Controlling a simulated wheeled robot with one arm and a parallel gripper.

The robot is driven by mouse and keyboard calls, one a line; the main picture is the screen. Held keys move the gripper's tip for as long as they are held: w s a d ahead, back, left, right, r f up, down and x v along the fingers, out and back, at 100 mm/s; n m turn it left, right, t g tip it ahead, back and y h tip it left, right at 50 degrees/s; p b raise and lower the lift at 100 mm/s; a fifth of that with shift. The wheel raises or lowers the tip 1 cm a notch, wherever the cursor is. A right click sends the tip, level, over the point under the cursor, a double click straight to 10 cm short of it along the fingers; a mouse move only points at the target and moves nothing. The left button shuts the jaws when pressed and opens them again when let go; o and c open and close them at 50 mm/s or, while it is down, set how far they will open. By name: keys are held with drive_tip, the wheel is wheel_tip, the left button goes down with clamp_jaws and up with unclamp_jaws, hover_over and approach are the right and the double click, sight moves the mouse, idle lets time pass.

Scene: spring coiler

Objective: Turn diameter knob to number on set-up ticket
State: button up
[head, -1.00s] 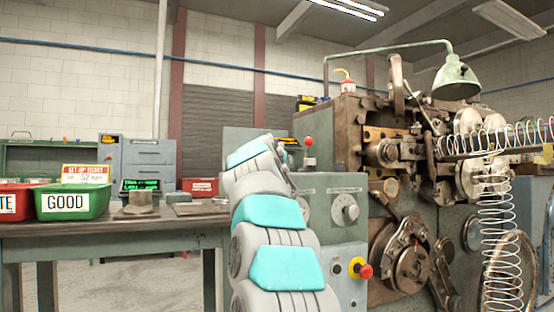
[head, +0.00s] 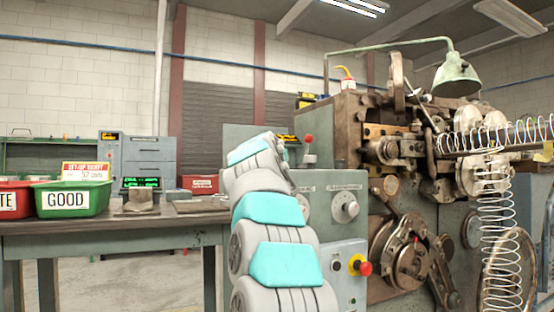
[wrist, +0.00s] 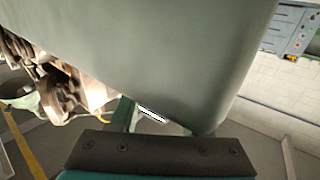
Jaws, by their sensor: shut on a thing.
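The set-up ticket (head: 86,171) stands behind the green GOOD bin; its number is too small to read surely. The grey-green control panel (head: 335,229) of the coiler stands right of my arm. A pale round knob (head: 345,207) with a label plate above it shows free on the panel. To its left, the edge of another knob (head: 304,207) shows beside my arm, which hides most of it. My gripper's dark body (wrist: 155,154) shows at the bottom of the wrist view, close to a broad grey-green surface (wrist: 150,50). The fingertips and their grip are hidden.
A yellow-and-red button (head: 361,267) sits low on the panel. The coiler's wheels (head: 408,262) and a hanging spring (head: 500,230) are to the right. The bench (head: 120,226) at left holds bins, a block and a green-lit display (head: 140,183).

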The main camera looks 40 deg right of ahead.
clamp_jaws()
drive_tip(key=shift+d+r+m+g+h+b, duration=0.1)
drive_tip(key=shift+m+g+h+b, duration=0.4)
drive_tip(key=shift+g, duration=0.1)
drive_tip(key=shift+r+m+g+h, duration=0.1)
drive_tip(key=shift+m+g+h, duration=0.3)
drive_tip(key=m+g+p, duration=0.1)
drive_tip(key=m+g+h+p, duration=0.1)
drive_tip(key=g+p, duration=0.1)
drive_tip(key=shift+w+r+h, duration=0.1)
drive_tip(key=shift+r+h, duration=0.1)
drive_tip(key=shift+h, duration=0.1)
drive_tip(key=shift+f+m+g+p, duration=0.1)
drive_tip(key=shift+m+g+p, duration=0.25)
drive_tip(key=shift+p, duration=0.2)
drive_tip(key=m+g+p, duration=0.2)
drive_tip(key=g+p, duration=0.1)
drive_tip(key=p, duration=0.2)
drive_tip(key=m+g+h+p, duration=0.1)
drive_tip(key=m+g+p, duration=0.1)
drive_tip(key=g+p, duration=0.2)
drive_tip(key=shift+m+p, duration=0.25)
drive_tip(key=shift+p, duration=0.8)
drive_tip(key=shift+f+m+g+p, duration=0.35)
drive_tip(key=shift+m+g+p, duration=0.15)
drive_tip(key=shift+g+p, duration=0.45)
drive_tip(key=shift+f, duration=0.1)
